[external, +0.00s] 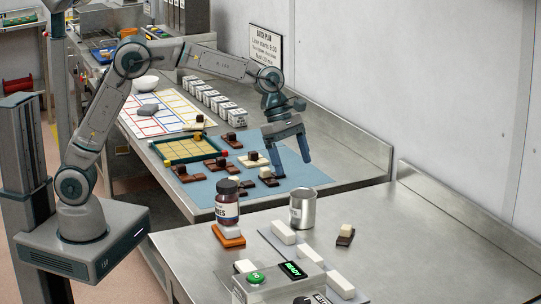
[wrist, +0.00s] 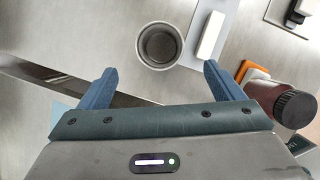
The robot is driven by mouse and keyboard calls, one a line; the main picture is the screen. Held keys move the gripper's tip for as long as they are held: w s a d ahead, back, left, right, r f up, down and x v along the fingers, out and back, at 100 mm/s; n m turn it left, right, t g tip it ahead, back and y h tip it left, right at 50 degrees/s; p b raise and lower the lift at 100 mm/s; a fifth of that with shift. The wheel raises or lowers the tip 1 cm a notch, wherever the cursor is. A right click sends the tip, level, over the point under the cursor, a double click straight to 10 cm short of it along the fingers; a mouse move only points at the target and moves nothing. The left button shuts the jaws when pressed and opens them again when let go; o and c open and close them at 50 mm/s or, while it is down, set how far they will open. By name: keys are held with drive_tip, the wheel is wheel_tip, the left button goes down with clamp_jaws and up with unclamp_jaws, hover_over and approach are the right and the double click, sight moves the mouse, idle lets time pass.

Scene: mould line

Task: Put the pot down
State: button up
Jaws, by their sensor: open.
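The pot (external: 302,208) is a plain metal cup standing upright on the near steel table, just right of the brown jar. In the wrist view I look down into the pot (wrist: 160,45), and its inside looks empty. It lies ahead of my fingertips, roughly centred between them. My gripper (external: 290,160) is open, with nothing between its fingers. In the external view it hangs above and behind the pot, near the blue mat, apart from the pot. The blue fingers also show in the wrist view (wrist: 159,70).
A brown jar (external: 227,203) with a dark lid stands by an orange block (external: 229,236). White bars (external: 283,232), a dark-and-white piece (external: 345,234) and a READY box (external: 280,283) share the near table. The blue mat (external: 290,178) holds chocolate pieces. The near table's right side is clear.

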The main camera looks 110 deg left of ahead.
drive_tip(key=s+d+r+m+g+y, duration=0.1)
drive_tip(key=s+d+r+m, duration=0.1)
drive_tip(key=s+d+m, duration=1.8)
drive_tip(key=s+f+m, duration=0.3)
drive_tip(key=s+m, duration=0.8)
drive_tip(key=shift+s+d+f+m+y, duration=0.25)
drive_tip(key=shift+s+m+y, duration=0.05)
drive_tip(key=shift+y, duration=0.1)
